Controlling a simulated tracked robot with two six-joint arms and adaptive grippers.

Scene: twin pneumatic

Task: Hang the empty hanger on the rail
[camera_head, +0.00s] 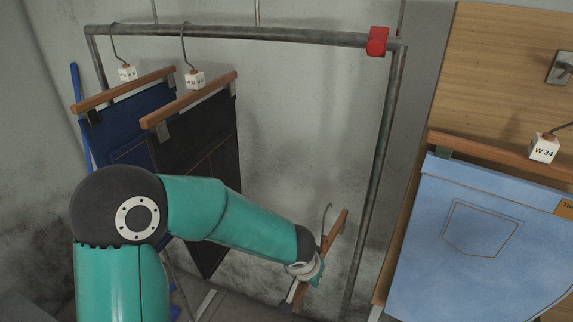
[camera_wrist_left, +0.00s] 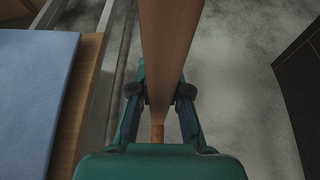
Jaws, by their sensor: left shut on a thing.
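The empty wooden hanger (camera_head: 336,231) is held in the lower middle of the head view, tilted, with its thin metal hook pointing up. My left gripper (camera_head: 315,268) is shut on its wooden bar, and the arm partly hides it. In the left wrist view the hanger bar (camera_wrist_left: 168,45) runs up between the fingers of my left gripper (camera_wrist_left: 160,92). The grey metal rail (camera_head: 250,35) runs across the top of the head view, well above the hanger and apart from it. My right gripper is not in view.
Blue trousers (camera_head: 130,133) and black trousers (camera_head: 205,140) hang at the rail's left half. The rail's right half is free up to a red clamp (camera_head: 377,41) near the upright post (camera_head: 378,165). Light blue jeans (camera_head: 480,235) hang on the wooden panel (camera_head: 490,70) at right.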

